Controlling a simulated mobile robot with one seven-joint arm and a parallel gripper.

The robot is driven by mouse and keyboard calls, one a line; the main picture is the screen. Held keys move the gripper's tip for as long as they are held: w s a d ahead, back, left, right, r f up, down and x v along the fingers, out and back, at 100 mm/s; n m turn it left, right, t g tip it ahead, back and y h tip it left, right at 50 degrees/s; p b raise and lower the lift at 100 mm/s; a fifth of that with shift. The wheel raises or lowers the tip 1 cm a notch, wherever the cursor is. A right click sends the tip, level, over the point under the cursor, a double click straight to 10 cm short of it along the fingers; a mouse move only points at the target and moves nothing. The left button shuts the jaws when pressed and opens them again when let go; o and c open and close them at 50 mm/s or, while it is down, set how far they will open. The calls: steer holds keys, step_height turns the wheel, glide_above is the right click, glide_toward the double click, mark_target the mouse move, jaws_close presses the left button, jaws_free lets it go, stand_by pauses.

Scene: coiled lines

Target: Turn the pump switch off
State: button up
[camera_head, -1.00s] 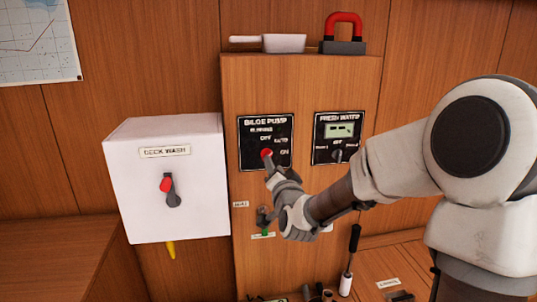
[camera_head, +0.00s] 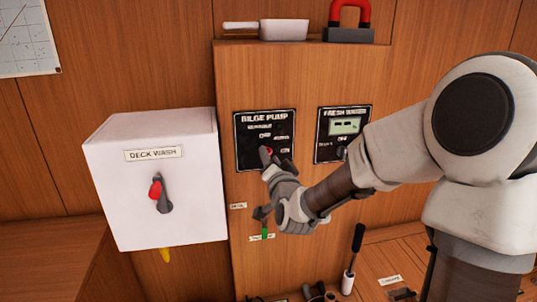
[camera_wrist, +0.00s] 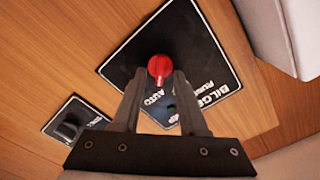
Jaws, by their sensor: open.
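The black BILGE PUMP panel (camera_head: 251,156) is on the wooden cabinet front. It carries a red knob (camera_head: 270,150), mostly hidden behind my gripper (camera_head: 265,153) in the head view. OFF, AUTO and ON labels surround the knob. In the wrist view, the red knob (camera_wrist: 160,66) shows between and just beyond the open fingertips of my gripper (camera_wrist: 160,76). I cannot tell whether the fingers touch it, nor clearly which label it points to.
A white DECK WASH box (camera_head: 120,205) with a red-and-grey handle (camera_head: 160,193) juts out at the left. The FRESH WATER panel (camera_head: 328,147) is to the right, partly behind my arm. A green-tipped lever (camera_head: 264,230) sits below.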

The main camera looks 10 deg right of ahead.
steer(key=shift+w, duration=0.1)
stand_by(0.3)
jaws_close()
stand_by(0.4)
steer(key=n+b, duration=0.9)
steer(key=shift+a+b, duration=0.25)
steer(key=shift+b, duration=0.05)
steer(key=shift+r, duration=0.1)
stand_by(0.3)
